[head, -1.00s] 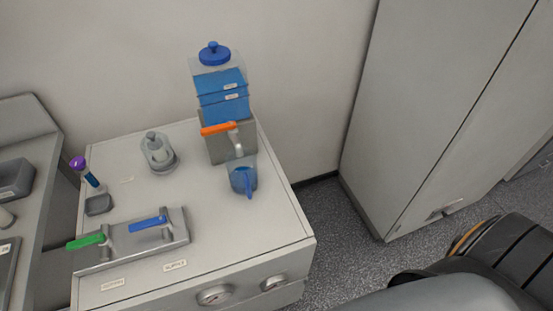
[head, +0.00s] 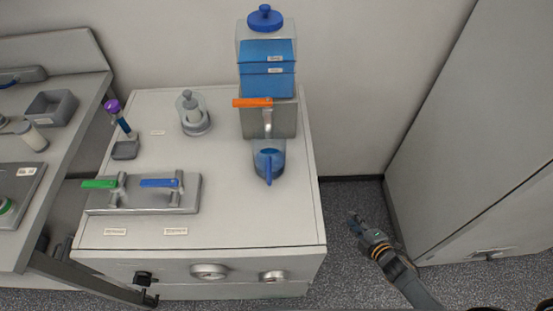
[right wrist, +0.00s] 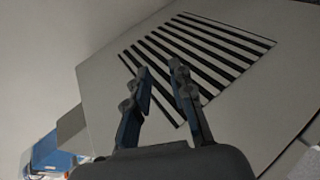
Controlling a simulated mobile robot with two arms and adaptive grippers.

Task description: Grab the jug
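The jug (head: 263,165) is a small clear blue cup with a blue handle facing the front. It stands upright on the white cabinet top, below the tap of the blue dispenser. My right gripper (head: 352,217) is to the right of the cabinet, over the floor and apart from the jug. In the right wrist view its two fingers (right wrist: 158,70) are spread with nothing between them. A dark gripper-like end, apparently my left gripper (head: 149,289), is low at the cabinet's front left; its fingers are unclear.
The dispenser (head: 267,84) has an orange tap lever (head: 252,103). A valve plate (head: 150,205) with green and blue levers sits front left. A glass vessel (head: 192,118) stands behind. A tall cabinet (head: 455,150) is at right. The right wrist view faces a slatted vent (right wrist: 205,60).

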